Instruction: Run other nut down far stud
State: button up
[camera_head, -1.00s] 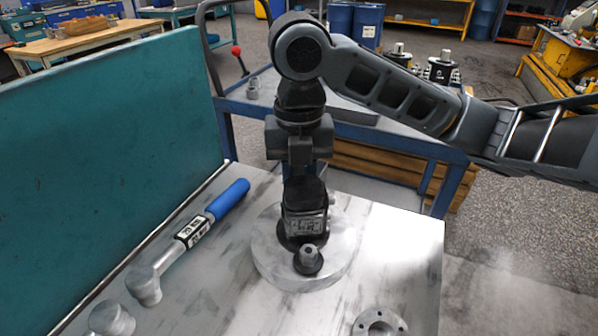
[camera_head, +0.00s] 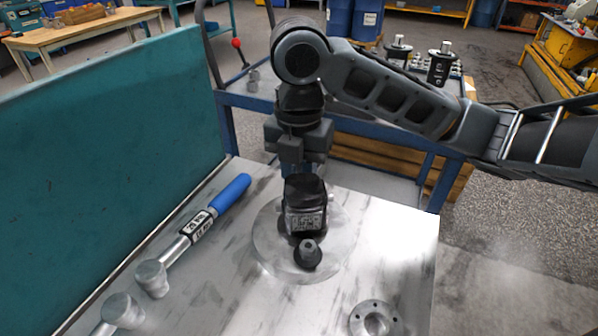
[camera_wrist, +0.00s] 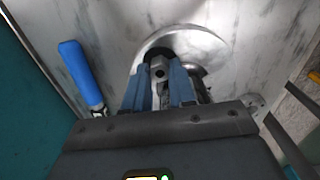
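The hydraulic motor (camera_head: 305,210), a dark body with a pale label, stands on a round metal plate (camera_head: 272,258). A dark collar with a grey top (camera_head: 309,250) is on its near side. My gripper (camera_head: 297,160) points down at the motor's far side in the head view; the motor hides the fingertips. In the wrist view, my gripper's two blue fingers (camera_wrist: 159,78) stand apart on either side of a small grey nut-like piece (camera_wrist: 159,71). I cannot tell whether they press on it. The far stud is not clearly visible.
A wrench with a blue handle (camera_head: 230,194) lies left of the plate, near a teal panel (camera_head: 100,160). A metal ring flange (camera_head: 374,320) lies near the front edge. A blue cart (camera_head: 385,140) stands behind. The bench right of the plate is clear.

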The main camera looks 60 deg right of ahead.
jog(key=shift+o, duration=1)
jog(key=shift+f+n+b, duration=0.25)
jog(key=shift+n+b, duration=0.8)
jog(key=shift+n, duration=0.15)
jog(key=shift+n+b, duration=0.4)
jog(key=shift+n, duration=0.2)
jog(key=n+b, duration=0.2)
jog(key=n, duration=0.3)
jog(key=n+b, duration=0.1)
jog(key=shift+r+n, duration=0.3)
jog(key=shift+n, duration=0.1)
